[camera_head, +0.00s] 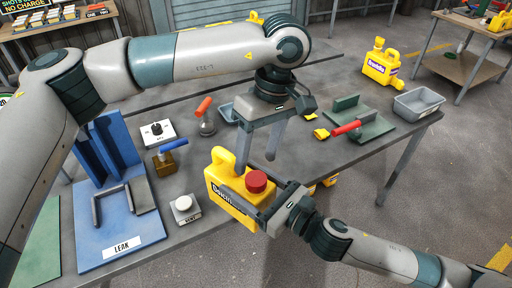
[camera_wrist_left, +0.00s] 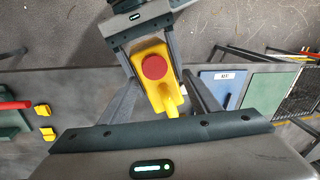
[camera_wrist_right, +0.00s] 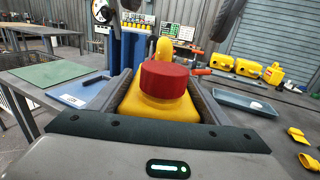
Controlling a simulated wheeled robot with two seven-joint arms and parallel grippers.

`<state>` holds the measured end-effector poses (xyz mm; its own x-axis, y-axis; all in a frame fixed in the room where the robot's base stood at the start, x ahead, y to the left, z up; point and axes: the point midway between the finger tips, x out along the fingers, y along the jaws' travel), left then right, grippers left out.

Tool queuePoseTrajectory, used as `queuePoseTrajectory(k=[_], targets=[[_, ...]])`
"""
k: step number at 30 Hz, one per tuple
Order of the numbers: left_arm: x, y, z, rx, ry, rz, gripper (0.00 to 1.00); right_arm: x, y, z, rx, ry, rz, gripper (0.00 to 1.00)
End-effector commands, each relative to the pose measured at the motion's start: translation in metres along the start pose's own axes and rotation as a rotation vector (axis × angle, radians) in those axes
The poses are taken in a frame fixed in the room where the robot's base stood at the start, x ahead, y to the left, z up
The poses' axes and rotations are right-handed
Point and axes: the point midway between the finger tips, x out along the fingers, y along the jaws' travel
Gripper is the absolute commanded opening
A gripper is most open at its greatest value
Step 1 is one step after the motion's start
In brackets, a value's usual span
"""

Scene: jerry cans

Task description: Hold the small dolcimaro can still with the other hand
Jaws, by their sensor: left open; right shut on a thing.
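The small yellow can with a red cap (camera_head: 226,186) is near the table's front edge, its label partly covered. My right gripper (camera_head: 248,200) is shut on this can, with a finger along each side. In the right wrist view the can (camera_wrist_right: 155,105) sits between the two fingers, red cap toward the camera. My left gripper (camera_head: 264,136) is open above and behind the can, fingers pointing down. In the left wrist view the can (camera_wrist_left: 160,90) shows between and beyond the open left fingers, cap facing up. I cannot tell whether the can touches the table.
A blue stand marked LEAK (camera_head: 150,225) is at the left, beside a push button box (camera_head: 184,208) and a blue-handled valve (camera_head: 165,160). A green fixture with a red handle (camera_head: 352,125) and a grey tray (camera_head: 418,104) stand at the right. Another yellow can (camera_head: 379,65) stands farther back.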

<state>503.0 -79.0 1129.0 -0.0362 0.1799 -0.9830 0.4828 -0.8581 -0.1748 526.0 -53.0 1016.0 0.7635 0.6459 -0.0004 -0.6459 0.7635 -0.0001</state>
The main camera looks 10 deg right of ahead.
Motion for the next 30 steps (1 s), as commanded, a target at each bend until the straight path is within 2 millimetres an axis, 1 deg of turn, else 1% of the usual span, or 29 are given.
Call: queuePoseTrajectory(k=[3,30], targets=[[-0.0010,-0.0008,-0.0005,-0.177,-0.004,0.010,0.56,0.0001,0.0000,0.0005,0.000,-0.001,0.000,0.07],[-0.0084,-0.0034,-0.0013,-1.537,-0.095,0.050,0.56,0.0001,0.0000,0.0005,0.000,-0.001,0.000,0.07]])
